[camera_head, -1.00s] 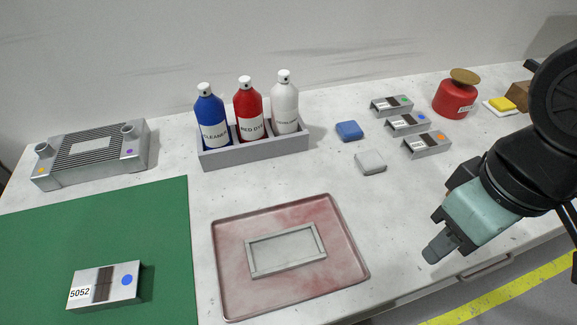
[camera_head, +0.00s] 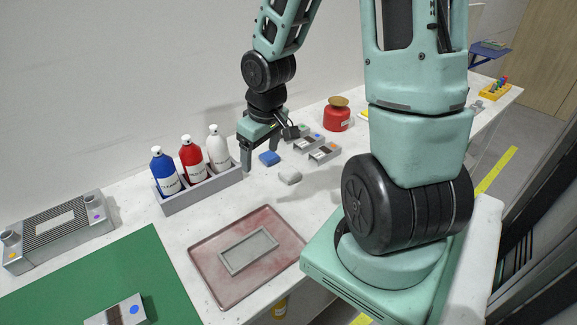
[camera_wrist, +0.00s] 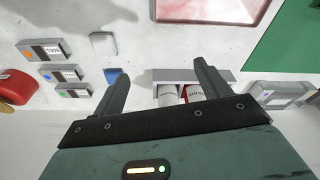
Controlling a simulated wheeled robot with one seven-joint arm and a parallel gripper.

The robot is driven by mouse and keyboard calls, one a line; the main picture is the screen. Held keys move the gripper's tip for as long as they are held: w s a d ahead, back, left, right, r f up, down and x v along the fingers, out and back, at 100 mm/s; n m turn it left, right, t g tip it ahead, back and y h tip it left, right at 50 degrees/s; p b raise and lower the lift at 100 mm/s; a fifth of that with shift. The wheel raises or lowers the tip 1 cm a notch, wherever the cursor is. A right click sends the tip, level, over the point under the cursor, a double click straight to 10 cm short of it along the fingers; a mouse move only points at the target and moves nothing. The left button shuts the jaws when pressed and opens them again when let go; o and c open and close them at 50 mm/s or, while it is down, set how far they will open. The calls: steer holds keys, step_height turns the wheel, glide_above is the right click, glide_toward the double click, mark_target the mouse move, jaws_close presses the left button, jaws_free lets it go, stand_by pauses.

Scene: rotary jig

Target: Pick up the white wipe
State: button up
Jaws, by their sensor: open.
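The white wipe (camera_head: 290,175) is a small pale block lying flat on the bench, in front of the blue wipe (camera_head: 269,158). In the wrist view the white wipe (camera_wrist: 103,44) lies beyond and to the left of the left fingertip, not between the fingers. My gripper (camera_head: 260,153) is open and empty above the bench, behind and left of the white wipe in the head view, by the right end of the bottle rack. In the wrist view its fingers (camera_wrist: 162,72) are spread, with part of the blue wipe (camera_wrist: 112,75) hidden behind the left one.
A grey rack (camera_head: 200,192) holds blue, red and white bottles. Several metal brackets (camera_head: 323,153) and a red pot (camera_head: 337,118) stand to the right. A reddish tray (camera_head: 205,265) with a grey frame lies in front. A finned metal part (camera_head: 60,235) and green mat (camera_head: 150,270) are left.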

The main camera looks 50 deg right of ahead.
steer(key=s+d+m+p, duration=0.3)
steer(key=d, duration=0.9)
steer(key=b, duration=0.3)
glide_toward(290, 172)
steer(key=f, duration=0.2)
steer(key=shift+s+a+f+t, duration=0.1)
steer(key=shift+s+f+t, duration=0.15)
steer(key=shift+t, duration=0.15)
steer(key=shift+p+x, duration=0.6)
steer(key=shift+x, duration=2.6)
steer(key=shift+w, duration=0.2)
steer(key=c, duration=1)
